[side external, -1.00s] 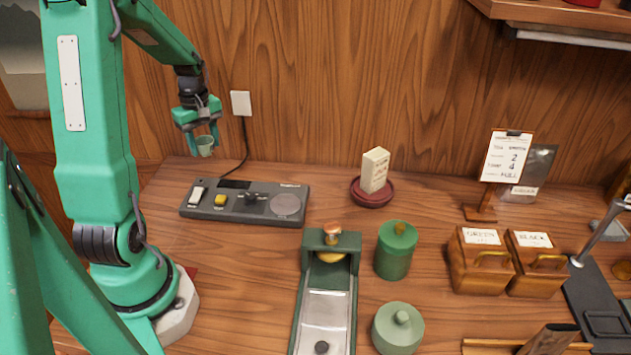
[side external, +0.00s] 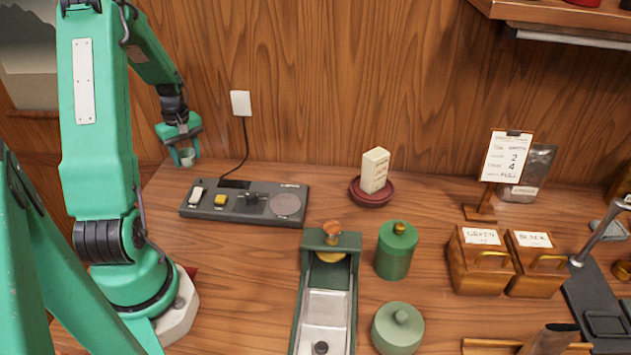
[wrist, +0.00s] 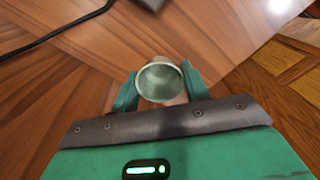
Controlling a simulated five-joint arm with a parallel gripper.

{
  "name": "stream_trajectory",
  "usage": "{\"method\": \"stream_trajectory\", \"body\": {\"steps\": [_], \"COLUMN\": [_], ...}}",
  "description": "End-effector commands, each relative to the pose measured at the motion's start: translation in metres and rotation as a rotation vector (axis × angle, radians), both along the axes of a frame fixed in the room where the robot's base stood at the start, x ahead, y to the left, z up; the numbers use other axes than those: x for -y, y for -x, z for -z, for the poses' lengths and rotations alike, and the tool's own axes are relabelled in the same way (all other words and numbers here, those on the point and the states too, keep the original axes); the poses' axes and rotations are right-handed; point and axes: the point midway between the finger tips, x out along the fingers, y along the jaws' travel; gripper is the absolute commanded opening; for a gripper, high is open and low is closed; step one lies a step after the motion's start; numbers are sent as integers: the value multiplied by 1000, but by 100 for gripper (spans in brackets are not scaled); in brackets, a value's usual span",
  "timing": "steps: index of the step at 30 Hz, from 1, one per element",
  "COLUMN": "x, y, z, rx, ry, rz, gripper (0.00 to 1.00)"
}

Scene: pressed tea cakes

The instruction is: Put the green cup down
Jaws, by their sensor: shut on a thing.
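The small pale green cup (side external: 187,157) is upright between the fingers of my gripper (side external: 184,155), at the back left of the table in the side view. In the wrist view the cup (wrist: 160,80) shows its round open mouth, and my gripper (wrist: 155,92) has a teal finger on each side of it. My gripper is shut on the cup. The cup is low, close to the table's back left corner; I cannot tell whether its base touches the wood.
A grey control box (side external: 245,202) with a black cable stands just right of the cup. The table edge (wrist: 265,55) is near the cup. A dark red saucer (side external: 372,199) holding a cream block, and a green press (side external: 328,280), stand further right.

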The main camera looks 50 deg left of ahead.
Motion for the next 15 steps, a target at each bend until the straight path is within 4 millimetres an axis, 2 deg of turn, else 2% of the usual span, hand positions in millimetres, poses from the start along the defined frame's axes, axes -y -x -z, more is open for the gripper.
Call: {"method": "stream_trajectory", "body": {"steps": [6, 15], "x": [1, 0], "y": [0, 0], "z": [23, 26], "rx": [-2, 0], "ry": [2, 0], "rz": [0, 0], "gripper": [24, 24]}}
